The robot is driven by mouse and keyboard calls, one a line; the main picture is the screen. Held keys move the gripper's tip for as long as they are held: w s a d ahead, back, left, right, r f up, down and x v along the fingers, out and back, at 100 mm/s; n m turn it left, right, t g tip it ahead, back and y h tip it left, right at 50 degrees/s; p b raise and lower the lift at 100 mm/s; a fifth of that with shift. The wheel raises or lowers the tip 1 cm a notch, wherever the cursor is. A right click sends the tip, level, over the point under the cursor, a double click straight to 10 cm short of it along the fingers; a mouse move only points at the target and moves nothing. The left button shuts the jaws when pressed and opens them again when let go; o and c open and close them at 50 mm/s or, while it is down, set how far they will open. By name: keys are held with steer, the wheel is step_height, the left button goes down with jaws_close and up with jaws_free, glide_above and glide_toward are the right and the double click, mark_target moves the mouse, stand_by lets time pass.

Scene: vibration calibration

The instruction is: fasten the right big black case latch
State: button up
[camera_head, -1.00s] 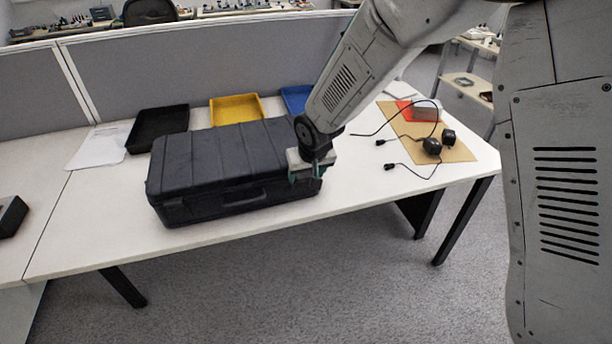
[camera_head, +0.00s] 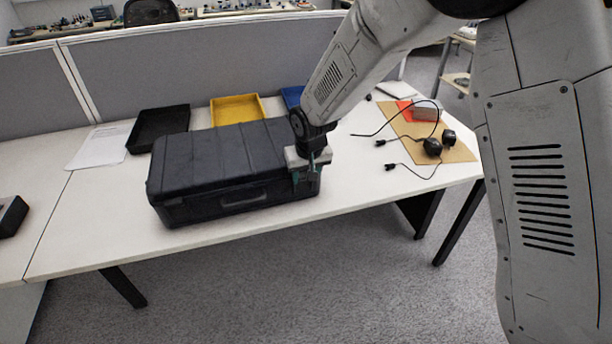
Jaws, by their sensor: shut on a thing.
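The big black case (camera_head: 215,165) lies closed on the white table, its handle side facing the front edge. Its front handle (camera_head: 243,198) is in plain view. My gripper (camera_head: 304,176) is at the right end of the case's front side, pointing down and touching or very close to it. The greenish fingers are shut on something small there. The right latch is hidden behind the fingers, so I cannot see its position. The left part of the case front is in shadow and its latch is hard to make out.
A black tray (camera_head: 158,127), a yellow tray (camera_head: 237,109) and a blue tray (camera_head: 292,97) stand behind the case. Black cables and adapters (camera_head: 432,147) lie on a brown board (camera_head: 458,153) at right. The table (camera_head: 100,235) is clear in front of the case.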

steer(key=shift+w+r+g, duration=0.1)
steer(key=shift+w+g, duration=0.2)
steer(key=shift+g, duration=0.4)
steer(key=o, duration=1)
steer(key=r, duration=0.7)
steer(key=shift+s+d+r, duration=0.1)
steer(key=shift+s+r, duration=0.3)
